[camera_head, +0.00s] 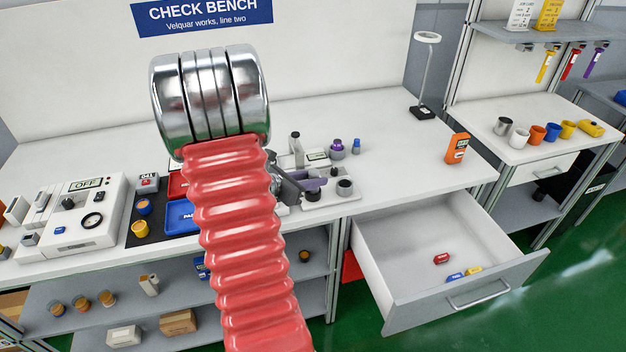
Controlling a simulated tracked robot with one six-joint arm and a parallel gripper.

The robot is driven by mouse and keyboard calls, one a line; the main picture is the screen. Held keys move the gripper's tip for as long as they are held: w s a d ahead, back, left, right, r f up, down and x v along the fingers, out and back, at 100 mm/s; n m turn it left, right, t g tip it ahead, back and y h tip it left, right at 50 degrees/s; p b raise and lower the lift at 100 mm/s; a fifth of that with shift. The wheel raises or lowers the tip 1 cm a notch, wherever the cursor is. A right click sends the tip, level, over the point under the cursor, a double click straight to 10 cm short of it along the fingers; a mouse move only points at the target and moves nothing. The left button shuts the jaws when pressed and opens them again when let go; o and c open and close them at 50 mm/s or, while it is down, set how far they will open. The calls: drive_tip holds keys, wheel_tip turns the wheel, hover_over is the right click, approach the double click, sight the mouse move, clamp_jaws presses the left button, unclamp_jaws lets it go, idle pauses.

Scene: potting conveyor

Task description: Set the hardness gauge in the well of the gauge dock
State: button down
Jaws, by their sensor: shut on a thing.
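My gripper (289,187) shows as dark jaws just right of my red arm, low over the check bench; the arm hides part of it. It is shut on a small purple thing (313,184), perhaps the hardness gauge, of which only part shows. A pale grey fixture (322,200) with dark round parts lies at and right of the jaws, near the bench's front edge. It may be the gauge dock. I cannot make out its well, or whether the held thing touches it.
An orange device (456,148) stands at the bench's right end. Purple-topped (337,148) and blue (356,146) pieces stand behind the fixture. An open drawer (415,275) with several small coloured pieces juts out below. A white instrument (80,215) and blue tray (180,217) are left.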

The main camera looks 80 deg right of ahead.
drive_tip(key=c, duration=1.5)
unclamp_jaws()
drive_tip(key=shift+f, duration=0.1)
drive_tip(key=shift+o, duration=0.2)
drive_tip(key=shift+w+a+r, duration=0.2)
drive_tip(key=shift+r, duration=0.1)
drive_tip(key=v, duration=1.1)
drive_tip(key=shift+a, duration=0.2)
drive_tip(key=shift+w, duration=0.1)
